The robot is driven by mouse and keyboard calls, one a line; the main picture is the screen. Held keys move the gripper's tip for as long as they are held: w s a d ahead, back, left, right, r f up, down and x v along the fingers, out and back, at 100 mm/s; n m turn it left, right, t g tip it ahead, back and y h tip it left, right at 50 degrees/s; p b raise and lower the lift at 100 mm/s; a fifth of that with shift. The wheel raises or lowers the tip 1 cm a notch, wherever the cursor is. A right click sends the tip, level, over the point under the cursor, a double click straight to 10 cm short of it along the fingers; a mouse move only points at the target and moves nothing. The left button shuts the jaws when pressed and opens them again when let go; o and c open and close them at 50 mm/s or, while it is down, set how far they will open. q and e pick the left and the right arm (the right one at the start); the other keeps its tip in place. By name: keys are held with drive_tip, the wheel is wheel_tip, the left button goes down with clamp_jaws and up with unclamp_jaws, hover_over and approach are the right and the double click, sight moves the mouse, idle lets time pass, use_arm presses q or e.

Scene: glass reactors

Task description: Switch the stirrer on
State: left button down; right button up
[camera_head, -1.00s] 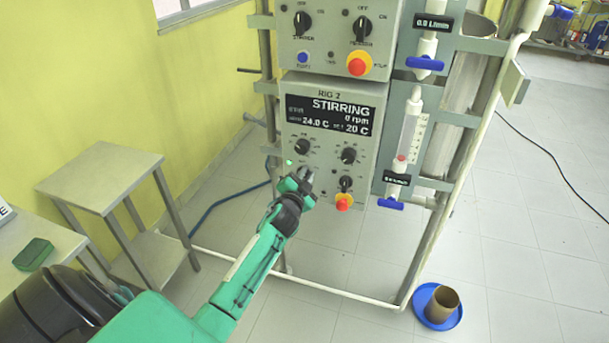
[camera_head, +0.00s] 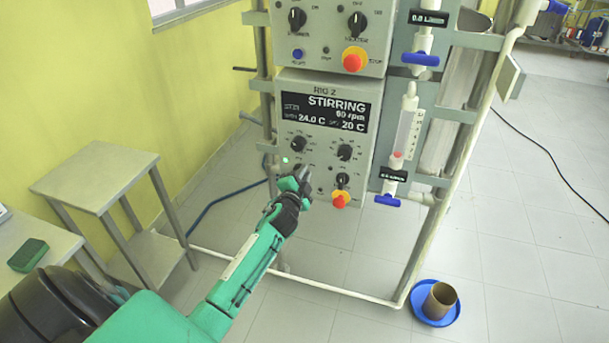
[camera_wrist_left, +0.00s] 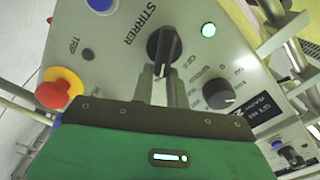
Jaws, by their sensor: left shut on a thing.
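The stirrer knob (camera_wrist_left: 168,42) is a black rotary knob on the lower grey control box, beside the STIRRER label in the left wrist view. My left gripper (camera_wrist_left: 164,88) is shut on it, with a finger on each side of its grip bar. In the head view my left gripper (camera_head: 303,176) is at the lower left of the box marked RIG 2 (camera_head: 362,90) and largely hides the knob. The display (camera_head: 325,110) reads STIRRING, with what looks like 60 rpm. A green lamp (camera_wrist_left: 208,29) is lit near the knob. My right gripper is out of view.
A red and yellow stop button (camera_head: 340,199) sits close right of my left gripper. Another control box (camera_head: 325,38) is above. Blue-handled valves (camera_head: 387,200) stand to the right. A small table (camera_head: 95,178) is at left, and a blue dish (camera_head: 435,318) is on the floor.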

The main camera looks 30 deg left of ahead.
use_arm(q)
drive_tip(key=c, duration=1.4)
unclamp_jaws()
drive_tip(key=shift+s+a+f, duration=0.15)
drive_tip(key=shift+a+f, duration=0.05)
drive_tip(key=shift+f, duration=0.25)
drive_tip(key=shift+a+r, duration=0.1)
drive_tip(key=shift+a, duration=0.05)
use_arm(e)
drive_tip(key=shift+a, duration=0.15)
use_arm(q)
drive_tip(key=shift+r, duration=0.15)
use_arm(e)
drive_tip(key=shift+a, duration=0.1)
use_arm(q)
drive_tip(key=b+v, duration=0.1)
drive_tip(key=v, duration=0.6)
drive_tip(key=b+v, duration=0.1)
drive_tip(key=v, duration=0.5)
drive_tip(key=shift+s+d, duration=0.3)
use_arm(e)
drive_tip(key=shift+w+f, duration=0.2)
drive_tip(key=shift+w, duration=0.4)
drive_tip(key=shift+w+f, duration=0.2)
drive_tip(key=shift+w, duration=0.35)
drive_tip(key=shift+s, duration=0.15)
